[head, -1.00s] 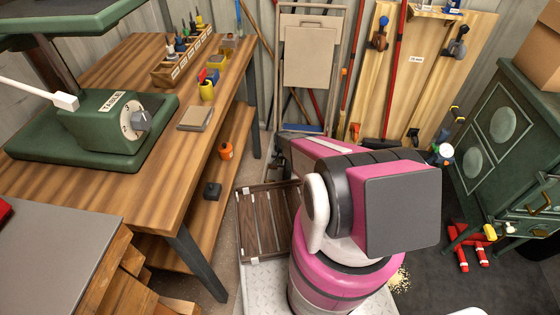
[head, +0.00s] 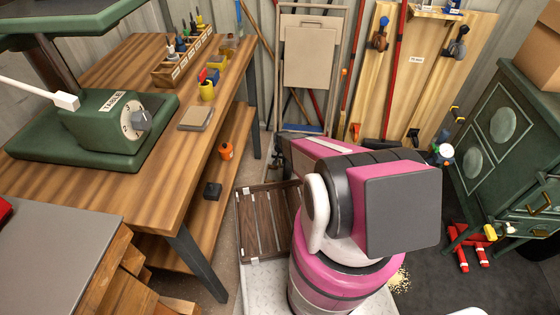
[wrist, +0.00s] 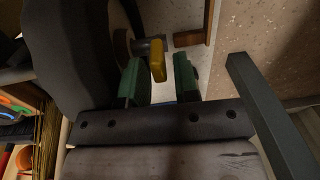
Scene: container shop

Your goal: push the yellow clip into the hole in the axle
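My gripper (wrist: 159,76) shows in the wrist view, with two green fingertips set apart. The yellow clip (wrist: 157,61) stands upright in the gap between them, near their tips. A narrow gap shows on either side of the clip, so the fingers do not look closed on it. A dark grey rod (wrist: 150,45), which looks like the axle, lies just behind the clip's top. The hole is not visible, and I cannot tell whether the clip is in it. In the head view my arm hides the gripper, the clip and the axle.
In the wrist view, a brown block (wrist: 187,38) lies beyond the right fingertip and a dark bar (wrist: 262,110) runs along the right. In the head view, a wooden workbench (head: 150,195) stands left, a slatted wooden platform (head: 262,225) beside my arm, a green cabinet (head: 500,130) right.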

